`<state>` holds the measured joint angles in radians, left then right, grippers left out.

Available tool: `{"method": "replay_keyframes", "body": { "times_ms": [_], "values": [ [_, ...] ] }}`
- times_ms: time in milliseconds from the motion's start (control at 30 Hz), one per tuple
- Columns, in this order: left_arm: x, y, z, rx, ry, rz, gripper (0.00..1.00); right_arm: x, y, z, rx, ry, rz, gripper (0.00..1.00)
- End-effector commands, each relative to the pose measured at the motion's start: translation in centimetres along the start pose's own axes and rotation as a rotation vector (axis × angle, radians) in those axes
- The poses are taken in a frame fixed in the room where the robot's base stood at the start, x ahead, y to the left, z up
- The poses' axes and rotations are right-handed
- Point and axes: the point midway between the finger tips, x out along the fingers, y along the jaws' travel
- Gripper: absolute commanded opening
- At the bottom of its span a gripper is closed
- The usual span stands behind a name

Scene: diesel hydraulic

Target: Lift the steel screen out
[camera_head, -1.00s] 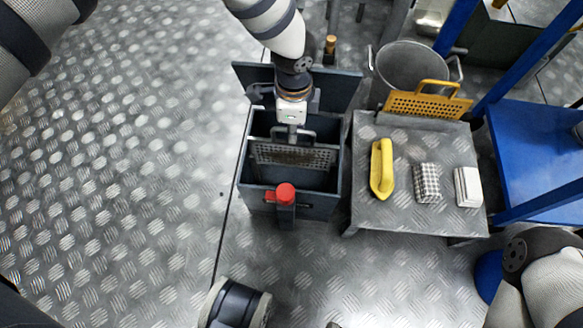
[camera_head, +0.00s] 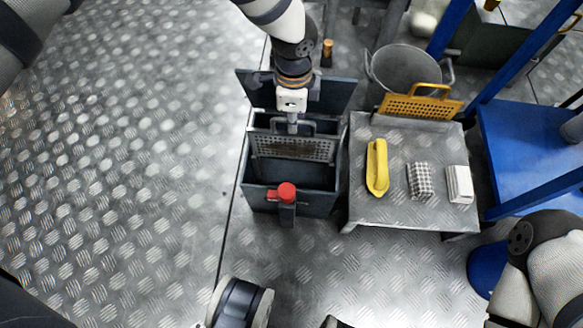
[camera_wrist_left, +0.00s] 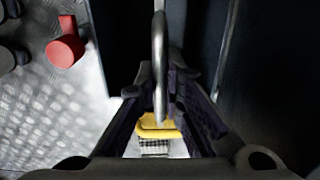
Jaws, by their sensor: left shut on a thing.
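The steel screen (camera_head: 297,147), a grey perforated plate with a loop handle on top, stands roughly upright in the dark open box (camera_head: 262,197). Its upper part shows above the box's inside; its lower edge is hard to make out. My left gripper (camera_head: 292,124) is above it, shut on the handle. In the left wrist view the handle bar (camera_wrist_left: 159,60) runs between the two fingers (camera_wrist_left: 165,110). My right arm shows at the lower right, but its gripper is not clearly in view.
A red knob (camera_head: 287,192) is on the box's front. To the right, a low metal table (camera_head: 395,210) carries a yellow perforated screen (camera_head: 420,108), a yellow-handled tool (camera_head: 377,167), a checked cloth (camera_head: 420,181) and a white block (camera_head: 459,184). A bucket (camera_head: 403,68) stands behind.

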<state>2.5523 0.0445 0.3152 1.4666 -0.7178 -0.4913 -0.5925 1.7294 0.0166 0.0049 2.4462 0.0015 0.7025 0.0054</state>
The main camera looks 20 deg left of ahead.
Motion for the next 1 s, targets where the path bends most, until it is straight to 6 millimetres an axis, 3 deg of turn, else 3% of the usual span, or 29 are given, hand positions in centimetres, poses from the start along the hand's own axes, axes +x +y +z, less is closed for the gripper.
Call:
{"method": "replay_keyframes", "body": {
  "times_ms": [1000],
  "values": [
    [-5.3, -0.1, 0.0, -0.001, 0.001, -0.002, 0.00, -2.7, 0.2, 1.1, 0.005, 0.045, 0.000, 0.40]
  ]
}}
